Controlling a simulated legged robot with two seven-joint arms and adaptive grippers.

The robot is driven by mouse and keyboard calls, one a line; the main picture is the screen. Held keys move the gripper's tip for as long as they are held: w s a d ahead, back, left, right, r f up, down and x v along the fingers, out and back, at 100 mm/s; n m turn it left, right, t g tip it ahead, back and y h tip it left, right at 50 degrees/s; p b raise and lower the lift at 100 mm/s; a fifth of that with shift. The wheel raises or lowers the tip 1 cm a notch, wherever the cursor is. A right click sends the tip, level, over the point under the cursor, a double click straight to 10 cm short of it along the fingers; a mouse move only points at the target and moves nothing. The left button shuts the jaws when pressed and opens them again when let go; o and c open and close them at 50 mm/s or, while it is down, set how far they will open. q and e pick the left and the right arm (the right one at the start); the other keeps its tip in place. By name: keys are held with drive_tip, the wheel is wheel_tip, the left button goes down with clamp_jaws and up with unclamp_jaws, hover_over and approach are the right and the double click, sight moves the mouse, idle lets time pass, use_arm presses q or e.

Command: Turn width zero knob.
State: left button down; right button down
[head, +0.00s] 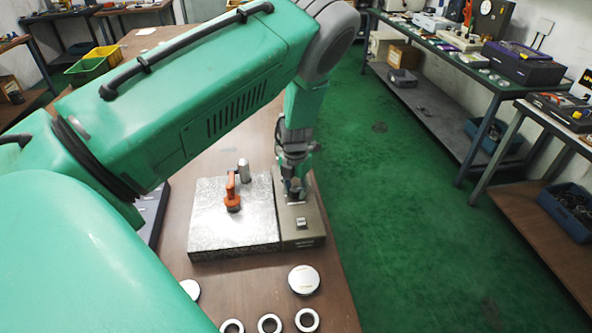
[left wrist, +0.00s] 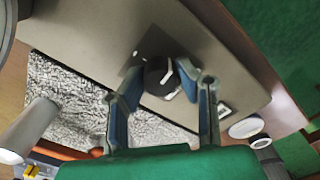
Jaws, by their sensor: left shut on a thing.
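The grey instrument box (head: 303,238) stands on the table at the right side of a speckled stone block. Its dark round knob (left wrist: 157,72) with a white pointer mark shows in the left wrist view, on a dark plate on the box top. My left gripper (head: 297,192) points down onto the box and hides the knob in the head view. In the left wrist view my left gripper (left wrist: 172,82) has its two fingers around the knob, shut on it. A small switch (head: 301,223) sits on the box nearer the front. My right gripper is not in view.
The speckled stone block (head: 235,240) bears an orange-handled piece (head: 232,195) and a silver cylinder (head: 244,170) close to my gripper. Several metal rings (head: 269,316) and a flat disc (head: 304,280) lie at the table's front. Green floor is free to the right.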

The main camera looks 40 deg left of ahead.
sight(296, 188)
use_arm(q)
drive_tip(key=c, duration=1.2)
unclamp_jaws()
drive_tip(key=shift+w, duration=0.1)
wheel_tip(296, 188, up, 12)
drive_tip(key=shift+f, duration=0.2)
